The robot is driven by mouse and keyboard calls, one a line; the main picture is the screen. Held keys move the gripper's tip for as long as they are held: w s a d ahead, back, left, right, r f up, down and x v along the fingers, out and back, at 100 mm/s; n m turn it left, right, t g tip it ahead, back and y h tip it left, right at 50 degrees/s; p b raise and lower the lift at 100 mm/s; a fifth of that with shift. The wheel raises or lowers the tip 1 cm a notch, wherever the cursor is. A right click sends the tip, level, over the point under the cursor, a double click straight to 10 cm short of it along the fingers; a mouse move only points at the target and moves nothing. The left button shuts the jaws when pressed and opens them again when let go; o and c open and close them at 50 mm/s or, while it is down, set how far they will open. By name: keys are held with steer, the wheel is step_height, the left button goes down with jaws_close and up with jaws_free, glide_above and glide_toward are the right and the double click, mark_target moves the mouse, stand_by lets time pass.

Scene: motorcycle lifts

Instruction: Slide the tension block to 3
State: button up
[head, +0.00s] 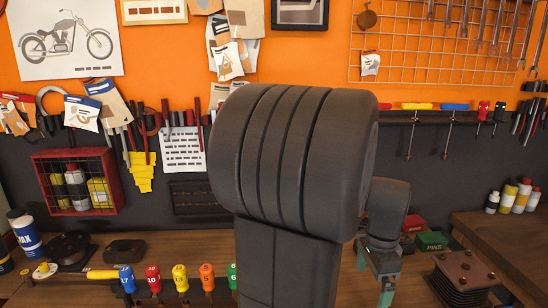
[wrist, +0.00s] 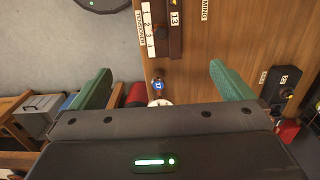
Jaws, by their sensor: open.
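In the wrist view a white scale strip (wrist: 147,28) marked TENSIONER, with the numbers 1 to 4, lies on the wooden bench at the top. Beside it runs a dark rail (wrist: 174,40) with a label 13; a small metal and yellow piece (wrist: 174,12) sits on it at the picture's top edge. I cannot tell for sure which part is the tension block or which number it is at. My gripper (wrist: 160,68) is open and empty, its green fingers wide apart, with the scale beyond them. In the head view its fingers (head: 387,285) show partly behind my arm.
A blue handle marked 17 (wrist: 157,84) shows between my fingers. A black box marked 22 (wrist: 285,82) is at the right. In the head view, coloured handles (head: 153,278) stand front left, and a green box (head: 432,241) and a finned block (head: 464,272) are right.

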step_height(320, 180, down, 9)
steer(key=b, duration=0.6)
steer(key=shift+r, duration=0.1)
step_height(320, 180, up, 5)
steer(key=p, duration=0.3)
steer(key=shift+f, duration=0.2)
steer(key=shift+f, duration=0.15)
